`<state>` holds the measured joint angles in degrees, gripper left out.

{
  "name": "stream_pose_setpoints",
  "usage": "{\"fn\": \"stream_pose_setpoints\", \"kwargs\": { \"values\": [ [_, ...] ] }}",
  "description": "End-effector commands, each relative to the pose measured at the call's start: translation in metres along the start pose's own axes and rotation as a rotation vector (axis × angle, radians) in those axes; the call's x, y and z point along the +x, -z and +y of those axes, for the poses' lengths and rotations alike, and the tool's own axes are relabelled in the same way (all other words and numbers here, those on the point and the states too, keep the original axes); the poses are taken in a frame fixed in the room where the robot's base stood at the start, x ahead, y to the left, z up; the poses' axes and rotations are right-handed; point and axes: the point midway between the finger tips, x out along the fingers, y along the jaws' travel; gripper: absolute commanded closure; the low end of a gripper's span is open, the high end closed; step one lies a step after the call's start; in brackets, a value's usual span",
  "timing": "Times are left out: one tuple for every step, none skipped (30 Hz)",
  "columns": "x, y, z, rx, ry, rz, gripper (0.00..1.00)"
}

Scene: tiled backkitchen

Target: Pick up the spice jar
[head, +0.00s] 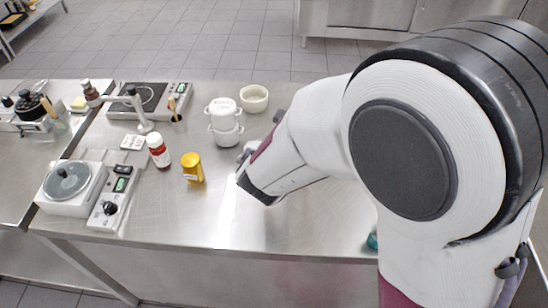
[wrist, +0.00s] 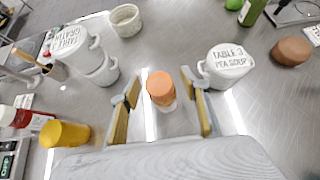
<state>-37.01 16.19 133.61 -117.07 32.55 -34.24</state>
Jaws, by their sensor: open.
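A small jar with an orange-brown lid (wrist: 161,86) and a pale body, which looks like the spice jar, stands on the steel counter in the middle of the wrist view. My gripper (wrist: 160,90) is open, with one finger to each side of the jar in that view. I see gaps on both sides and no contact; the depth between fingertips and jar is hard to judge. In the head view my arm hides the jar and most of my gripper.
A white lidded pot (wrist: 226,66) stands close to the right finger. Stacked white pots (head: 223,121) and a cream bowl (head: 254,98) are at the back. A yellow container (head: 192,168) and red-labelled bottle (head: 158,151) stand left, beside a scale (head: 72,187).

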Motion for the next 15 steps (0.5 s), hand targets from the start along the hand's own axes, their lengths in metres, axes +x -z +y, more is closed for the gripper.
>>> {"fn": "stream_pose_setpoints", "kwargs": {
  "values": [
    [0.0000, -0.0001, 0.0000, 0.000, 0.000, 0.000, 0.54],
    [-0.0001, 0.0000, 0.0000, 0.000, 0.000, 0.000, 0.54],
    [-0.0001, -0.0001, -0.0001, 0.000, 0.000, 0.000, 0.54],
    [-0.0001, 0.0000, -0.0001, 0.000, 0.000, 0.000, 0.54],
    [-0.0002, -0.0001, -0.0001, 0.000, 0.000, 0.000, 0.54],
    [-0.0002, 0.0000, -0.0001, 0.000, 0.000, 0.000, 0.54],
    [-0.0002, 0.0000, -0.0001, 0.000, 0.000, 0.000, 0.54],
    [-0.0002, 0.0000, -0.0001, 0.000, 0.000, 0.000, 0.54],
    [-0.0003, 0.0000, -0.0001, 0.000, 0.000, 0.000, 0.54],
    [-0.0003, -0.0001, -0.0001, 0.000, 0.000, 0.000, 0.54],
    [-0.0003, 0.0000, -0.0002, 0.000, 0.000, 0.000, 0.54],
    [-0.0003, 0.0000, -0.0002, 0.000, 0.000, 0.000, 0.62],
    [-0.0003, 0.0000, -0.0001, 0.000, 0.000, 0.000, 0.70],
    [-0.0003, 0.0000, -0.0002, 0.000, 0.000, 0.000, 0.77],
    [-0.0003, 0.0000, -0.0002, 0.000, 0.000, 0.000, 0.88]
  ]
}}
